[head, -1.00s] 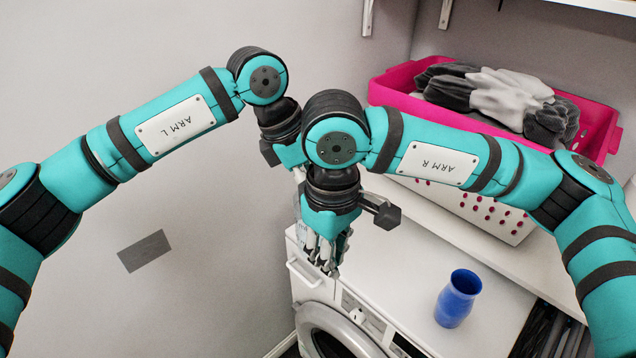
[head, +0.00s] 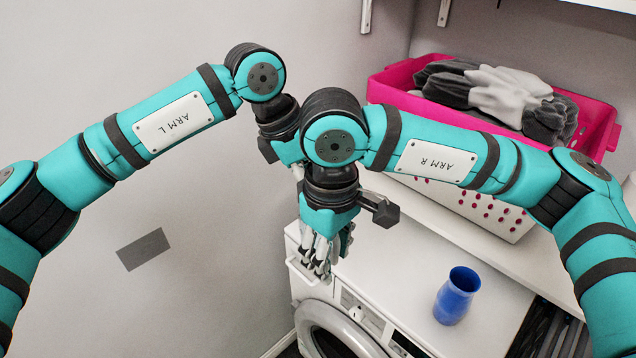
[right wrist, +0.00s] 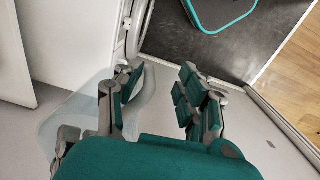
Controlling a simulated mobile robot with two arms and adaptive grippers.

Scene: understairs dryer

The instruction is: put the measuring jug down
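A clear, faint vessel that looks like the measuring jug (right wrist: 72,122) shows at the left of the right wrist view, partly behind one finger of my right gripper. I cannot make it out in the head view, nor tell what it rests on. My right gripper (right wrist: 160,98) has its fingers wide apart, and part of the jug's outline reaches into the gap. In the head view my right gripper (head: 318,258) points down at the left end of the white washing machine top (head: 390,265). My left gripper (head: 295,165) is mostly hidden behind the right arm; its fingers cannot be judged.
A blue cup (head: 456,296) stands on the machine top at the right. A pink and white laundry basket (head: 604,125) with grey and white cloths is behind on a ledge. The machine's round door (head: 325,330) is below. The top between gripper and cup is clear.

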